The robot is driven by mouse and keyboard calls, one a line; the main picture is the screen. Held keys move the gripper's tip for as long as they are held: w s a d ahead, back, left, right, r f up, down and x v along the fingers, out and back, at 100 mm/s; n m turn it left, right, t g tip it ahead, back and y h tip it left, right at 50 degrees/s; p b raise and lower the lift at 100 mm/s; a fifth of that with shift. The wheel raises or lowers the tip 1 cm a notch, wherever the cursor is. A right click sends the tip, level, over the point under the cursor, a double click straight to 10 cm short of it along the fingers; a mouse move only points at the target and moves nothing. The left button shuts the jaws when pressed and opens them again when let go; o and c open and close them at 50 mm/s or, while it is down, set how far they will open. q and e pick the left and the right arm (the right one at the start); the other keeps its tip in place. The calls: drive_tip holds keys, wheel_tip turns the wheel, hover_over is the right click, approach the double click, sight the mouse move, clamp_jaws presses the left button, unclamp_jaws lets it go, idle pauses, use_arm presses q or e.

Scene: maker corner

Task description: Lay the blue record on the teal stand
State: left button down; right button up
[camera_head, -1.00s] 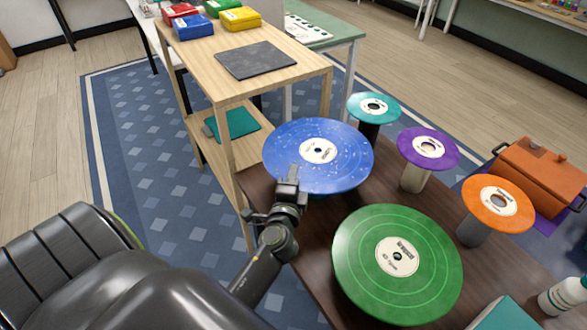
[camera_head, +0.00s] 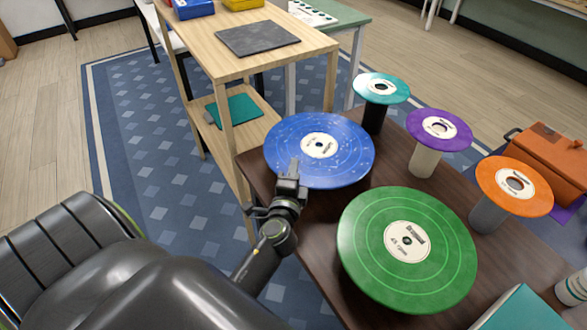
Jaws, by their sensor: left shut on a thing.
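The blue record (camera_head: 345,165) is a large disc with a white label, at the left end of the dark table. My left gripper (camera_head: 289,178) is shut on its near left edge, and the record looks about level. Whether it is clear of the table I cannot tell. The teal stand (camera_head: 381,87) is a teal-topped disc with a white label on a dark post, behind and to the right of the blue record. Its top is bare. My right gripper is not in view.
A green record (camera_head: 440,272) lies at the front of the dark table (camera_head: 312,238). A purple stand (camera_head: 455,132) and an orange stand (camera_head: 530,174) are on the right. A wooden shelf unit (camera_head: 215,75) is behind. An orange case (camera_head: 556,150) is at far right.

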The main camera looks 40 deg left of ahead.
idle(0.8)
use_arm(q)
drive_tip(key=shift+f+b, duration=0.55)
drive_tip(key=shift+b, duration=0.2)
idle(0.5)
drive_tip(key=c, duration=1.9)
unclamp_jaws()
drive_tip(key=shift+s, duration=0.1)
